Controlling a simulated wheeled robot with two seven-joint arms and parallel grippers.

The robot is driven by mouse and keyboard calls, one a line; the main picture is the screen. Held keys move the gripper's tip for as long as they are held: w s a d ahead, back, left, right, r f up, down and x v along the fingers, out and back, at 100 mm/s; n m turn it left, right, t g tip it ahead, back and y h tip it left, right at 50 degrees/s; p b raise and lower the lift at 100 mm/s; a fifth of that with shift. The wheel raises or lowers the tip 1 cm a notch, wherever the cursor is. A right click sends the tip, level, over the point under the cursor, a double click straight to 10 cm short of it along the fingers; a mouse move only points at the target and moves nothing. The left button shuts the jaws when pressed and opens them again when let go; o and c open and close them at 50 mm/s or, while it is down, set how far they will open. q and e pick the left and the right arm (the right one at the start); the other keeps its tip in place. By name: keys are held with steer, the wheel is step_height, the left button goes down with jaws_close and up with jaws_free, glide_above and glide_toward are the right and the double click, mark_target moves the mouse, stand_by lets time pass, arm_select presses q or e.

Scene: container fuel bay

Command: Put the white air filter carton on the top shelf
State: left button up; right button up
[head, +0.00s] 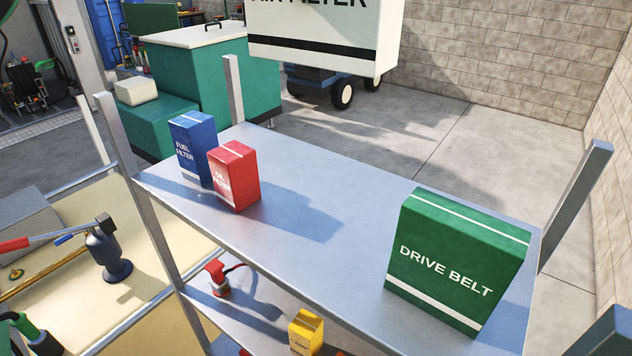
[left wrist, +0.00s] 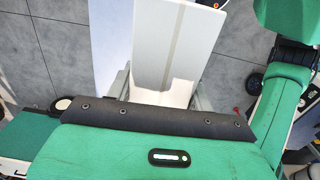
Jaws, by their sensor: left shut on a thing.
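The white air filter carton (head: 325,55) hangs in the air at the top of the head view, with a black stripe low on its face and its upper part cut off. In the picture it lies above the far edge of the top shelf (head: 300,250), apart from it. In the left wrist view my left gripper (left wrist: 160,97) is shut on the white carton (left wrist: 175,40), with one finger on each side. The gripper is out of the head view. My right gripper is in neither view.
On the top shelf, a blue fuel filter box (head: 192,150) and a red box (head: 234,177) stand at the left, and a green drive belt box (head: 455,262) at the right. The middle between them is clear. Metal posts (head: 575,205) rise at the corners.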

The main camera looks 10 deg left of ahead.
mark_target(324, 44)
arm_select(q)
steer(key=f+b, duration=0.3)
steer(key=f, duration=0.1)
steer(key=f+b, duration=0.3)
steer(key=b, duration=0.1)
steer(key=shift+w+d+f, duration=0.15)
steer(key=shift+w+f, duration=0.05)
steer(key=shift+f, duration=0.2)
step_height(324, 44, down, 20)
steer(key=shift+r+b, duration=0.25)
steer(key=shift+b, duration=0.2)
steer(key=shift+f, duration=0.3)
steer(key=o, duration=1.1)
steer(key=shift+c, duration=0.2)
